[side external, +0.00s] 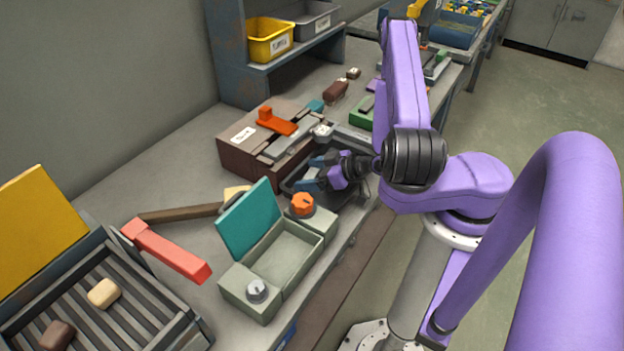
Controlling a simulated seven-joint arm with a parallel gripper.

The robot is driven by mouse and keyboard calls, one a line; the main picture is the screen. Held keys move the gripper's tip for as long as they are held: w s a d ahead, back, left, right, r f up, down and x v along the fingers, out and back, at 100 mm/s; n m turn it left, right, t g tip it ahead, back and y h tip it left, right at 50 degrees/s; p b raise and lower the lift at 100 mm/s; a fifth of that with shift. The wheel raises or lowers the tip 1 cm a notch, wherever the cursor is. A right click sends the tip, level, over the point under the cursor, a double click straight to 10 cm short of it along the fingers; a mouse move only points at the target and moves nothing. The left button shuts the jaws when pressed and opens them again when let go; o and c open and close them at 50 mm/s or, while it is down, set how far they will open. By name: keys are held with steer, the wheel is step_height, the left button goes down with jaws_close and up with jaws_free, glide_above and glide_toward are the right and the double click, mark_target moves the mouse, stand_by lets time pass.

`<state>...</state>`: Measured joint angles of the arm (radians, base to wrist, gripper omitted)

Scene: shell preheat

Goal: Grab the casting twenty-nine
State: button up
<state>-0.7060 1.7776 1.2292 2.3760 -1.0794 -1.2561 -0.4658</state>
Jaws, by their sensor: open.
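No number twenty-nine is readable, so I cannot tell which thing is the casting. A cream block (104,293) and a dark brown block (57,335) lie on the slatted rack (128,306) at the lower left. A dark red-brown block (336,92) lies farther back on the bench. My gripper (309,178) is open, with dark blue fingers pointing left. It is over a dark tray (290,187), beside the brown box (240,160) and behind the open green box. My wrist and fingers partly hide the tray, and I cannot see anything between the fingers.
The green box (290,257) has a raised teal lid (248,217), an orange knob (302,204) and a grey knob (257,290). A red bar (165,251) and a hammer-like wooden handle (180,213) lie left of it. A yellow bin (270,42) sits on the shelf.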

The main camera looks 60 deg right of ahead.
steer(key=c, duration=1.1)
steer(key=shift+c, duration=0.2)
steer(key=shift+r, duration=0.1)
